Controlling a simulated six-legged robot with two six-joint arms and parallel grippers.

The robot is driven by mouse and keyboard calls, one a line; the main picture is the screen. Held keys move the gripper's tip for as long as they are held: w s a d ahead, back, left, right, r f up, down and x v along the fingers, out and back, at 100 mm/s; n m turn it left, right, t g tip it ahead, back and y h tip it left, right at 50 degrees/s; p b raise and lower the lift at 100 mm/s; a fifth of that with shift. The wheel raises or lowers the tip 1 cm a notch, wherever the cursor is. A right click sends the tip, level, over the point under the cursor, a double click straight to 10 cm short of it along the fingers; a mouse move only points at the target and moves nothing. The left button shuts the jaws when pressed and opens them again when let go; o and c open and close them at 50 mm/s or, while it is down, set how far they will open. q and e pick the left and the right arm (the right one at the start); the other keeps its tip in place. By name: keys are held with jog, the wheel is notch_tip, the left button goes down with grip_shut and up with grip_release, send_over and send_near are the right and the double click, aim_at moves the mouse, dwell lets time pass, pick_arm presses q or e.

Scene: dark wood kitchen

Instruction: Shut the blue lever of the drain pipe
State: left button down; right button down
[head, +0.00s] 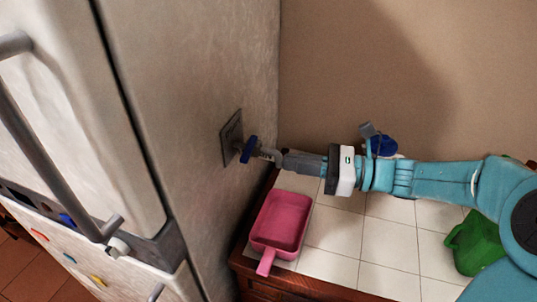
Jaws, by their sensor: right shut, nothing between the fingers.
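The blue lever (249,149) sits on a short pipe that comes out of a square grey plate (230,138) on the pale side wall of the tall appliance. The lever shows as a narrow, steeply tilted blue shape. My right gripper (268,154) reaches in from the right, its fingers shut and empty. Its tips are right beside the lever and overlap the pipe end in the head view; I cannot tell whether they touch. My left gripper is not in view.
A pink pan with a handle (280,222) stands on the white-tiled counter (390,240) below the lever. A green object (475,243) lies at the right, and a blue object (383,145) is partly behind my arm. The appliance's door handle (45,165) juts out at left.

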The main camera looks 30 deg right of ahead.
aim_at(249, 158)
jog(key=p+x, duration=0.1)
jog(key=x, duration=0.5)
jog(key=shift+w+a, duration=0.1)
jog(key=shift+a, duration=0.1)
jog(key=shift+d, duration=0.1)
jog(key=shift+w+a, duration=0.15)
jog(key=shift+a, duration=0.35)
jog(key=shift+w+a, duration=0.1)
